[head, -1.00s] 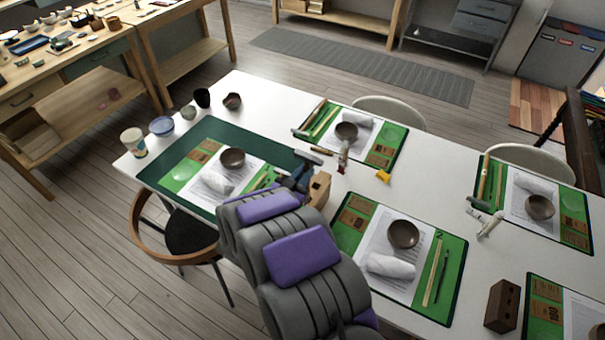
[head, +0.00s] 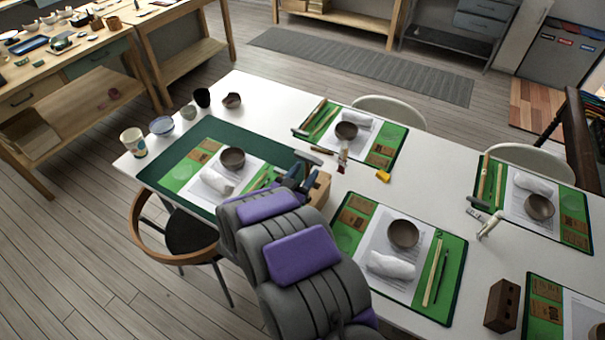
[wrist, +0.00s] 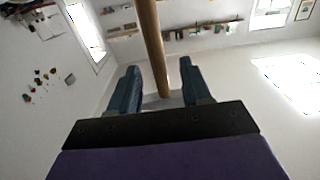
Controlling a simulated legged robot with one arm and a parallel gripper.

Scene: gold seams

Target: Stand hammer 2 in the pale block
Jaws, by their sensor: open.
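The pale block (head: 319,190) stands on the white table, just right of my gripper (head: 297,176), which partly hides it. In the wrist view my gripper (wrist: 159,80) is open. A round wooden handle (wrist: 153,45) runs between its two blue fingers, with a gap visible on the left side. I take this handle to be hammer 2's; its ends are not clear. A dark bar (head: 308,157) shows just above my gripper in the head view; I cannot tell if it is a hammer head or a finger. Whether the handle sits in the block is hidden.
Green place mats with bowls and tools cover much of the table. A brush (head: 343,158) and a yellow item (head: 383,176) lie behind the block. A holed brown brick (head: 502,305) stands at the right. A chair (head: 176,235) is left of my arm.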

